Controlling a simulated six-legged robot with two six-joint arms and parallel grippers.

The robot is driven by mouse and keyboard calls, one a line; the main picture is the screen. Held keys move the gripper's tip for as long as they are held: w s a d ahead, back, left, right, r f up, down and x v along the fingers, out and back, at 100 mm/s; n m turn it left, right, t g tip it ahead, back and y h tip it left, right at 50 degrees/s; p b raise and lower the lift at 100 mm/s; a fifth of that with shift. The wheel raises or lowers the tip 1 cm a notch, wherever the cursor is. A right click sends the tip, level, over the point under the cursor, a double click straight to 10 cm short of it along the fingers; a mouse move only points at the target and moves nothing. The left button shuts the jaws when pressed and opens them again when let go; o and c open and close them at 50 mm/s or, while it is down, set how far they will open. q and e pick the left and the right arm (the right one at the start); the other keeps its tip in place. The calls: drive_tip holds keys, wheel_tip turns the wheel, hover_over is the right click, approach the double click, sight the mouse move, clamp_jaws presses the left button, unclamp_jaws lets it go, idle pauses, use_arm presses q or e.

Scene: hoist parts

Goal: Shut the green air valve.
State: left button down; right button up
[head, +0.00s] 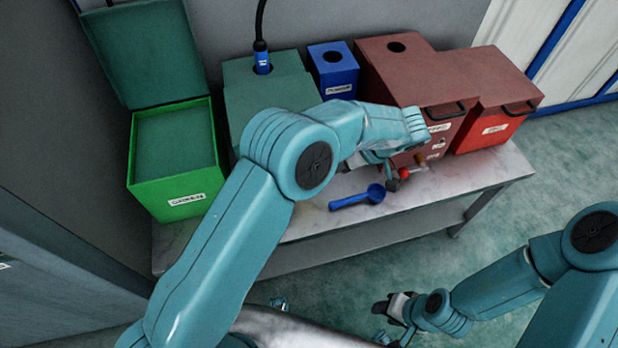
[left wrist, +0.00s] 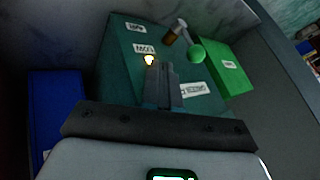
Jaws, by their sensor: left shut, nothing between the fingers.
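The green air valve shows in the left wrist view as a brass body (left wrist: 173,35) with a pale lever ending in a green ball (left wrist: 196,53). It sits at the dark green box (left wrist: 120,65). My left gripper (left wrist: 163,68) is shut and empty, its fingertips below and left of the green ball in the picture. Whether they touch anything I cannot tell. In the head view my left arm covers the valve and the fingertips. My right gripper (head: 393,308) hangs low at the front, away from the bench; its finger opening is unclear.
An open bright green box (head: 178,185), a blue box (head: 333,72) and maroon boxes (head: 400,75) stand on the bench (head: 480,180). A red ball knob (head: 404,173) and a blue scoop (head: 358,197) are near the front. A black hose (head: 260,25) enters the dark green box.

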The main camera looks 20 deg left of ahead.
use_arm(q)
drive_tip(key=s+a+f, duration=0.3)
drive_tip(key=a, duration=0.2)
drive_tip(key=shift+a, duration=0.15)
drive_tip(key=shift+f, duration=0.1)
drive_tip(key=a+b, duration=0.1)
drive_tip(key=s+a+r+b, duration=0.1)
drive_tip(key=b, duration=0.1)
drive_tip(key=shift+s, duration=0.15)
idle(0.4)
